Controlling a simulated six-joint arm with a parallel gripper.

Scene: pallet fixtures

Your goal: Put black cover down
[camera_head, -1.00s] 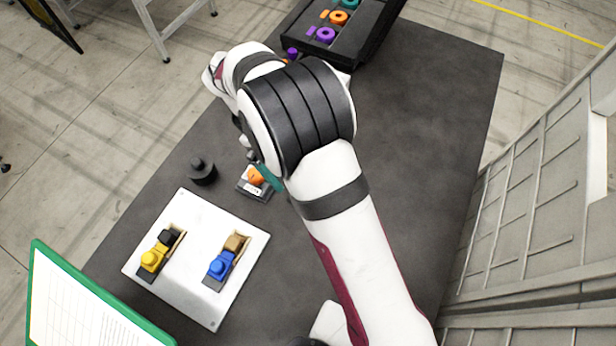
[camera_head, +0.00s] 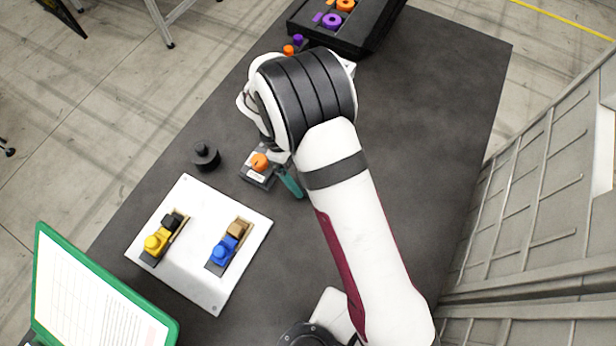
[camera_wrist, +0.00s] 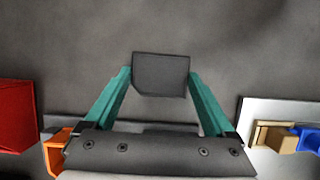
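The black cover (camera_wrist: 160,74) is a dark, block-like piece between the two teal fingertips of my gripper (camera_wrist: 161,78) in the wrist view. Both fingers touch its sides, and it is over the dark table surface. In the head view, only a teal finger of my gripper (camera_head: 290,181) shows below my wrist, just right of the small grey fixture (camera_head: 254,178) with an orange part (camera_head: 260,162). The cover is hidden by my arm there. I cannot tell from these views how high it is above the table.
A white plate (camera_head: 187,268) holds yellow-black and blue-tan parts. A black knobbed cylinder (camera_head: 206,158) stands left of the fixture. A black tray (camera_head: 365,45) with purple and orange parts is at the back. The table's right side (camera_head: 440,130) is clear.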

